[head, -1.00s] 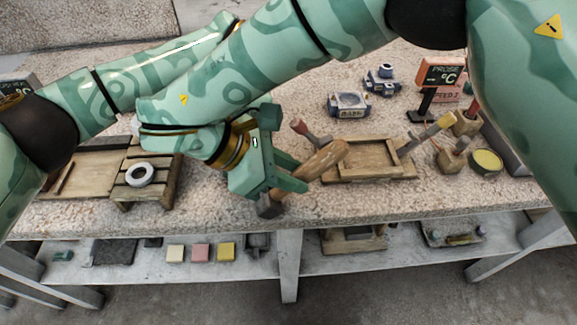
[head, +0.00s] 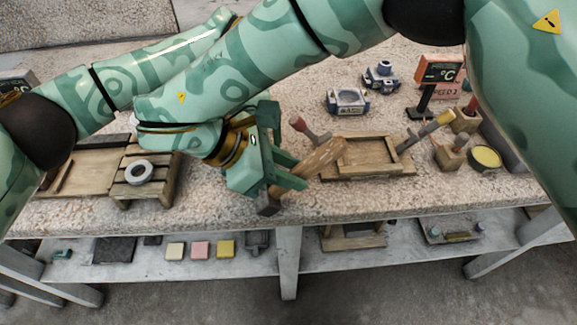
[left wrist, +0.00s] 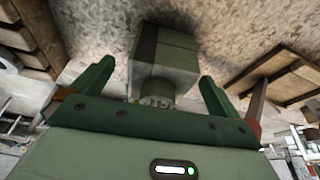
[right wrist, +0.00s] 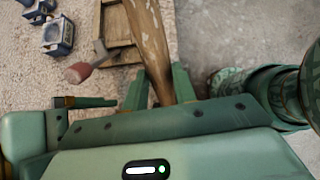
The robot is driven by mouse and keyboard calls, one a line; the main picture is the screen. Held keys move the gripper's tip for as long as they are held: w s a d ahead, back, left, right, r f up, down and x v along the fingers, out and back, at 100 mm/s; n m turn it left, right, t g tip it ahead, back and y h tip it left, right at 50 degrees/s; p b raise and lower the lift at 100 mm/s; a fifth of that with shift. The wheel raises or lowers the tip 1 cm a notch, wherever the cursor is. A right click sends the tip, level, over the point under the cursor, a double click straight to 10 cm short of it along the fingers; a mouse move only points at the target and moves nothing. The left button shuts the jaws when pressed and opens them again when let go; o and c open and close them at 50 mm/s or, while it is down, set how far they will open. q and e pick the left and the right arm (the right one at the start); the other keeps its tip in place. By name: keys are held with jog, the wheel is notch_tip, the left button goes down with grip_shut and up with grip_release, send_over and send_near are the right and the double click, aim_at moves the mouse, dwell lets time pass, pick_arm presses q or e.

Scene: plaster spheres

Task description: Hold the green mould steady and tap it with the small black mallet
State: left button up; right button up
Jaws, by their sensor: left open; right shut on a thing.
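The mallet has a pale wooden handle (head: 322,158) and a dark head (head: 268,203). My right gripper (head: 297,172) is shut on the handle, low over the bench's front part. The right wrist view shows the handle (right wrist: 152,35) running out between the fingers (right wrist: 158,82). The green mould (left wrist: 165,58), a grey-green block with a round neck, shows in the left wrist view. My left gripper (left wrist: 156,75) is open, its fingers on either side of the mould with gaps. In the head view my right arm and gripper hide the mould and most of my left gripper.
A slatted wooden stand (head: 165,185) with a white ring (head: 139,173) is at left. A wooden tray (head: 368,174) and a red-ended tool (head: 298,123) lie right of the gripper. Blue-grey moulds (head: 347,101), a temperature sign (head: 440,69) and a yellow-filled pot (head: 486,157) stand beyond.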

pick_arm(q)
jog(key=shift+r, duration=0.1)
jog(key=shift+v, duration=3.4)
jog(key=v, duration=0.7)
jog(key=shift+r, duration=0.25)
jog(key=shift+w, duration=0.1)
jog(key=x, duration=1.1)
jog(key=shift+f, duration=0.15)
